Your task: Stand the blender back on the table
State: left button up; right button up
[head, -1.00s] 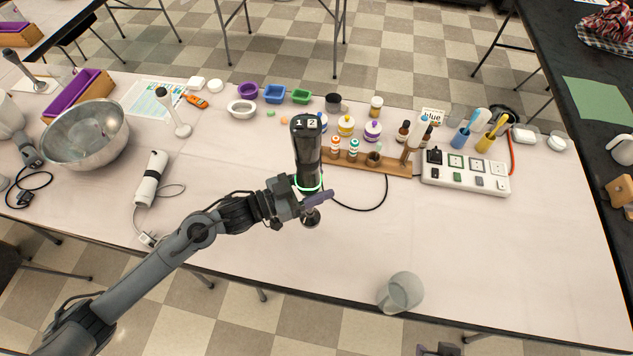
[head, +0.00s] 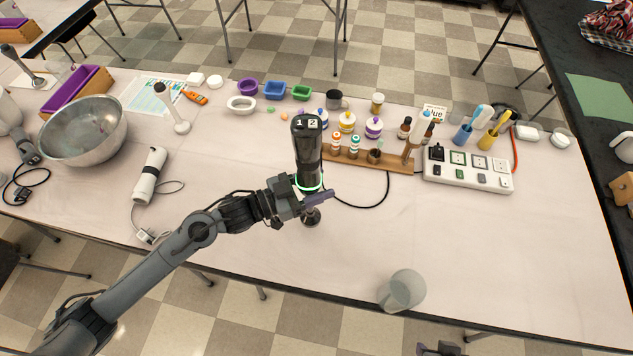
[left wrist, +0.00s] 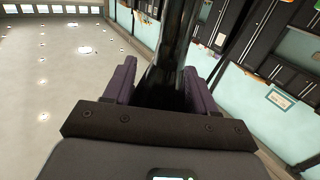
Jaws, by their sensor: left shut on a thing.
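The blender (head: 308,155) is a black hand blender with a green ring and a "1 2" label at its top. It is upright in the head view, with its bell-shaped foot (head: 311,217) at the bottom. My left gripper (head: 318,197) is shut around its body below the green ring. In the left wrist view the dark blender body (left wrist: 172,60) stands between the two purple fingers. Whether the foot touches the table (head: 240,235) is hard to tell. A small part at the bottom edge (head: 438,349) may be my right gripper; its jaws are unclear.
A clear jug (head: 402,290) stands near the front edge. A wooden rack (head: 372,159) with bottles and a white power strip (head: 468,168) lie behind to the right. A steel bowl (head: 84,130) and a white hand blender (head: 150,175) are at left. The middle front is clear.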

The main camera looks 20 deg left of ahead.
pick_arm(q)
jog(key=shift+f+b, duration=0.6)
jog(key=shift+f, duration=0.8)
jog(key=shift+f, duration=0.2)
dwell(0.5)
jog(key=o, duration=1.5)
jog(key=shift+c, duration=0.2)
jog(key=shift+o, duration=1.3)
jog(key=shift+f, duration=0.2)
jog(key=shift+a, duration=0.1)
